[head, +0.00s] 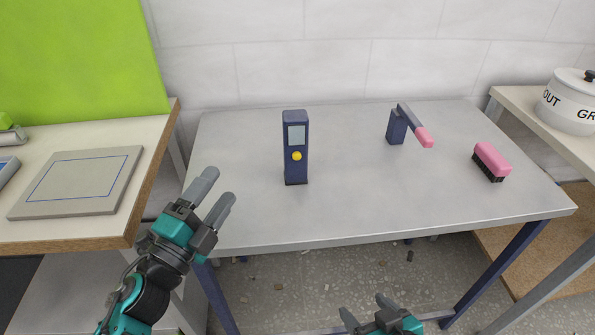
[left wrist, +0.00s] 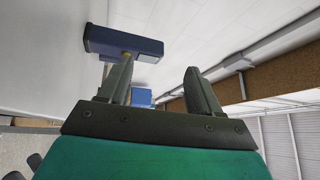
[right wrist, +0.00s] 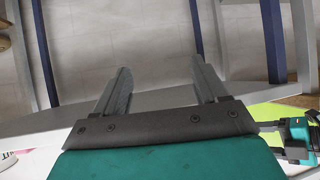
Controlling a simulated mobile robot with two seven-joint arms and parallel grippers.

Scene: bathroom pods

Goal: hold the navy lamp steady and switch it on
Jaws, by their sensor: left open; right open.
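The navy lamp (head: 295,172) stands upright on the left half of the grey table, with a pale panel near its top and a yellow round button (head: 297,156) below it. In the left wrist view the lamp (left wrist: 110,42) lies across the upper left, beyond my fingers, its button partly hidden. My left gripper (head: 218,184) is open and empty, left of the lamp and apart from it, near the table's left front edge. My right gripper (head: 363,305) is open and empty, low in front of the table. The lamp is not visible in the right wrist view.
On the grey table (head: 350,205) are a navy block with a pink-tipped lever (head: 410,118) and a pink brush (head: 490,160). The front middle is clear. A side counter with a grey board (head: 80,180) stands left; a white lidded pot (head: 570,100) stands right.

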